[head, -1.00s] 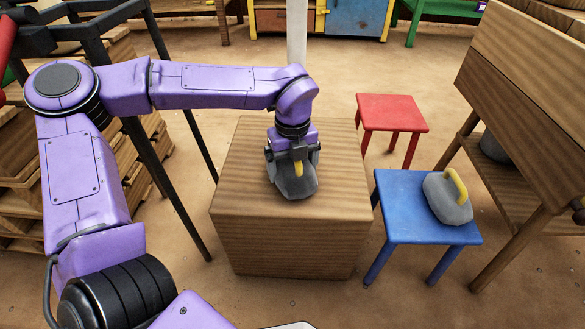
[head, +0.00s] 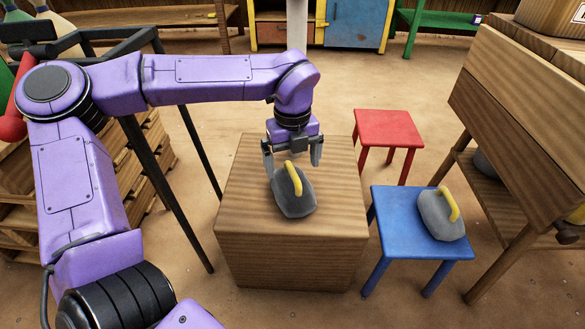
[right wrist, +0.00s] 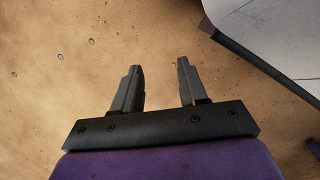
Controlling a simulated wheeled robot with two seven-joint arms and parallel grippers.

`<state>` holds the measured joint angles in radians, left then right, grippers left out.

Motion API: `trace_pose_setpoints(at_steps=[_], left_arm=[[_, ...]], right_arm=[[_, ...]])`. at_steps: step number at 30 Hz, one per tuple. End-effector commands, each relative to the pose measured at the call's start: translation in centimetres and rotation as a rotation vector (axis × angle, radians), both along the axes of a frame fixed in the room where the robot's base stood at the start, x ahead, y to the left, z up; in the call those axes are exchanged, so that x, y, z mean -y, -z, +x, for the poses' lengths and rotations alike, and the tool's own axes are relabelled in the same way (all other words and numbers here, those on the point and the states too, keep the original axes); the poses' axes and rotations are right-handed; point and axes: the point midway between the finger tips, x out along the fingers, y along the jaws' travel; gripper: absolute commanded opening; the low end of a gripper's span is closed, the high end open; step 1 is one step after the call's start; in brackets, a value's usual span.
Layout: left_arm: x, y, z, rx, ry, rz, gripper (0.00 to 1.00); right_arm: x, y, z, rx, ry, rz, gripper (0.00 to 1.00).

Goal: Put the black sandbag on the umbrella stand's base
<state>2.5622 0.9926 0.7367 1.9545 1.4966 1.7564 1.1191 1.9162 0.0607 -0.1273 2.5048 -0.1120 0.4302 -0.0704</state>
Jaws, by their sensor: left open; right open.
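A dark grey sandbag (head: 293,200) with a yellow handle lies on top of the wooden block (head: 290,258). My left gripper (head: 292,157) is open and empty, just above the bag on the block, fingers pointing down. A white pole (head: 297,22) stands upright behind the block; its foot is hidden. My right gripper (right wrist: 160,85) is open and empty above bare floor in the right wrist view.
A red stool (head: 388,128) stands empty behind the blue one. A wooden counter (head: 515,140) is at the right. A black metal frame (head: 165,180) and stacked pallets (head: 135,165) are at the left. The floor between the block and the back cabinets is clear.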

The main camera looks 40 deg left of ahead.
Motion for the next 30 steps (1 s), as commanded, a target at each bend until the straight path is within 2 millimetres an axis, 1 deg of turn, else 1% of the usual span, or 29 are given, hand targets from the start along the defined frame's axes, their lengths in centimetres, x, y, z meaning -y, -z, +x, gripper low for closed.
trace_pose_setpoints(at_steps=[1,4,7,12,30], left_arm=[[0.0,-1.6,0.0,0.001,-0.001,0.000,1.00],[0.0,-3.1,0.0,0.001,0.000,0.000,1.00],[0.0,-3.9,0.0,0.000,0.000,0.000,1.00],[0.0,-4.1,0.0,0.000,-0.001,0.000,1.00],[0.0,-4.1,0.0,0.000,0.000,0.000,1.00]], right_arm=[[-0.1,-0.7,0.4,0.038,0.029,-0.013,0.43],[-0.3,-0.8,1.6,0.118,0.083,-0.038,0.43],[-0.3,-0.8,2.2,0.168,0.119,-0.055,0.43],[-0.3,-0.7,2.6,0.196,0.137,-0.064,0.43],[-0.3,-0.7,2.6,0.195,0.135,-0.063,0.43]])
